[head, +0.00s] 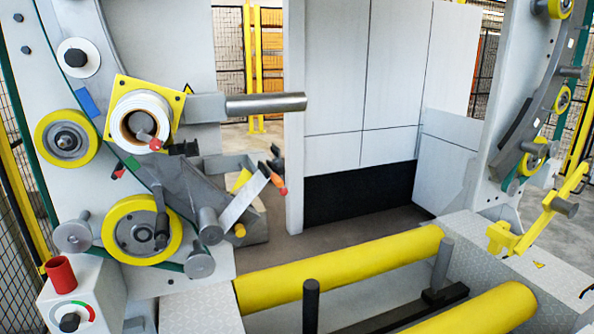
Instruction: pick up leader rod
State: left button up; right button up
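I cannot tell for sure which part is the leader rod. A yellow bar with a bent bracket (540,215) stands tilted on the grey block at the right. A grey horizontal rod (265,103) sticks out to the right beside a white roll (140,120) on a yellow plate at the left. A pale tilted strip (243,200) and a small dark part with a red tip (276,172) sit below that rod. Neither of my grippers shows in the head view, and nothing visible is held.
Two yellow rollers (340,268) (480,310) lie across the front, with dark posts (311,305) between and beside them. Yellow wheels (142,231) line the left ring frame. A control box with a red cylinder (61,275) is at lower left. Open floor (340,210) lies behind the rollers.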

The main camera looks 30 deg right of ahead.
aim_at(276, 179)
jog(key=z, duration=0.9)
